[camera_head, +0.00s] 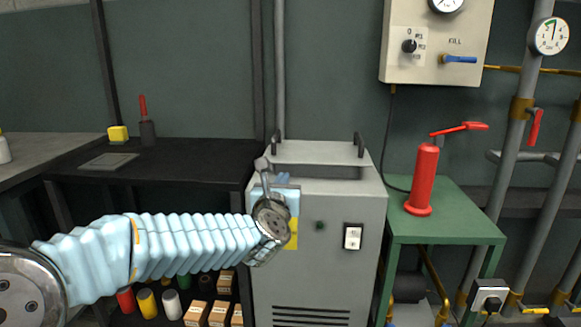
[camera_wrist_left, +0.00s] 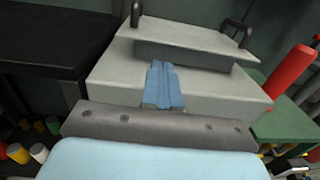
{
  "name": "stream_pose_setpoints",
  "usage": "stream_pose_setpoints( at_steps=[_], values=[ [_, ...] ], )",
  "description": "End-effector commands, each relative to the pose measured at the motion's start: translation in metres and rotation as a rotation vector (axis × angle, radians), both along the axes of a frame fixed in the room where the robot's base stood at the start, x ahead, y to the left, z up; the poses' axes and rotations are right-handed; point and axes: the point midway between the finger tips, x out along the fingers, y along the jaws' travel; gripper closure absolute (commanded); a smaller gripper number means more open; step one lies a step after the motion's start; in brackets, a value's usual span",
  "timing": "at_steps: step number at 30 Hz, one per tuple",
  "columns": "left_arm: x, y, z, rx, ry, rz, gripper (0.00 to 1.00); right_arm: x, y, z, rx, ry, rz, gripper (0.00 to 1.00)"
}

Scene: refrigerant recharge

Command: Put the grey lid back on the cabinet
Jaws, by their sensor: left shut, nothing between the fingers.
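I cannot tell whether the lid sits fully flush. The lid (camera_wrist_left: 188,35) and cabinet top (camera_wrist_left: 215,85) also show in the left wrist view. My left gripper (camera_head: 283,178) is at the cabinet's front left top edge, apart from the handles. Its blue fingers (camera_wrist_left: 164,70) are shut and empty. My right gripper is out of view.
A black bench (camera_head: 190,160) at left holds a flat grey plate (camera_head: 108,161), a yellow block (camera_head: 118,133) and a red-handled tool (camera_head: 143,108). A green table (camera_head: 450,222) at right carries a red pump (camera_head: 423,180). A control box (camera_head: 437,60) hangs above; pipes stand at right.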

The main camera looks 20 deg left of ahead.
Motion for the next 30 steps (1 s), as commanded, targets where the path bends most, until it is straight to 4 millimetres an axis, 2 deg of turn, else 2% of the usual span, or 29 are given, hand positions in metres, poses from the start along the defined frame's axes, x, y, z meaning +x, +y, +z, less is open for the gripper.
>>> stream_pose_setpoints(
  at_steps=[6,12,18,27,30],
  values=[
    [0.046,0.01,0.001,0.003,0.003,0.0,1.0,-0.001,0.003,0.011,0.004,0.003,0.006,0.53],
    [0.074,0.017,0.001,0.003,0.002,-0.001,1.0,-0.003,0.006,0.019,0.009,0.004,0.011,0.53],
    [0.085,0.019,0.0,0.003,0.002,-0.002,1.0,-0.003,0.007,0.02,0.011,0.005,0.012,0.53],
    [0.085,0.02,-0.001,0.003,0.002,-0.002,1.0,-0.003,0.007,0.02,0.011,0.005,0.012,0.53],
    [0.092,0.022,-0.005,0.002,0.0,0.001,1.0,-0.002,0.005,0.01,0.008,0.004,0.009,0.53]
  ],
)
